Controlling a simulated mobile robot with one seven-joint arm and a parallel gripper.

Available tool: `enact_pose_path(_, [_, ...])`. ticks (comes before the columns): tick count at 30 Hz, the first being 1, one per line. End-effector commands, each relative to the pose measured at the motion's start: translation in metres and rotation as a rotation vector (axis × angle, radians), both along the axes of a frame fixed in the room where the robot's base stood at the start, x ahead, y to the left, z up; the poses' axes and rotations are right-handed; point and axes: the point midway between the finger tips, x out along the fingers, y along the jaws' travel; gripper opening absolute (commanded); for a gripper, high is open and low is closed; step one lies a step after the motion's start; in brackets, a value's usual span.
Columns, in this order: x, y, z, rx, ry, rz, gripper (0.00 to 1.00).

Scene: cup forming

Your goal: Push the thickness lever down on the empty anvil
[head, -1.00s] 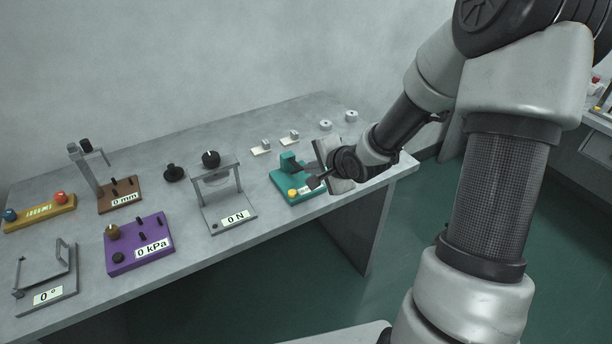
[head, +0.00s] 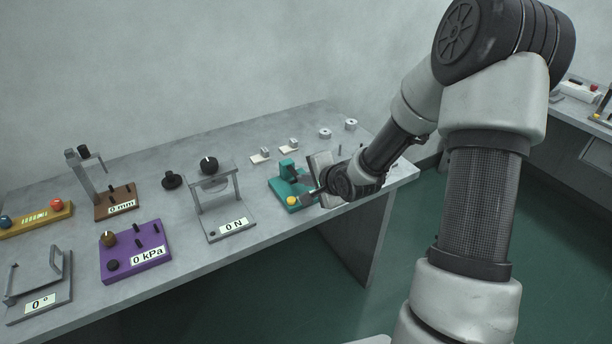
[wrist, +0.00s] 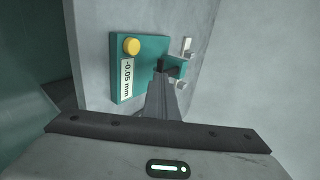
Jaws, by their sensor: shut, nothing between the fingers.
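The teal thickness gauge (head: 289,172) stands near the right end of the grey table, with a yellow button (head: 292,201) on its front corner. In the wrist view, the gauge's teal base (wrist: 122,60) carries a display (wrist: 127,80) reading -0.05 mm. My gripper (head: 310,190) is shut and empty at the gauge's right side; it also shows in the wrist view (wrist: 160,74), its fingertips over a dark part of the gauge. The lever is mostly hidden behind the fingers, and I cannot tell whether they touch it. I see no workpiece on the gauge, but the anvil is partly hidden.
A grey force stand (head: 231,224) reading 0 N stands left of the gauge. A purple pressure box (head: 136,262) and a brown stand (head: 116,203) are farther left. Small blocks on white plates (head: 260,157) and round weights (head: 325,134) lie behind the gauge.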

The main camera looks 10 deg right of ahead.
Motion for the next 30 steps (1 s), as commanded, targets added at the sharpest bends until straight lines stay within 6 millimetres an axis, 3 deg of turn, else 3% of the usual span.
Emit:
enact_pose_path(11, [-0.002, 0.000, -0.008, -0.001, 0.017, 0.001, 0.00])
enact_pose_path(30, [-0.001, 0.001, 0.014, 0.000, 0.013, 0.000, 0.00])
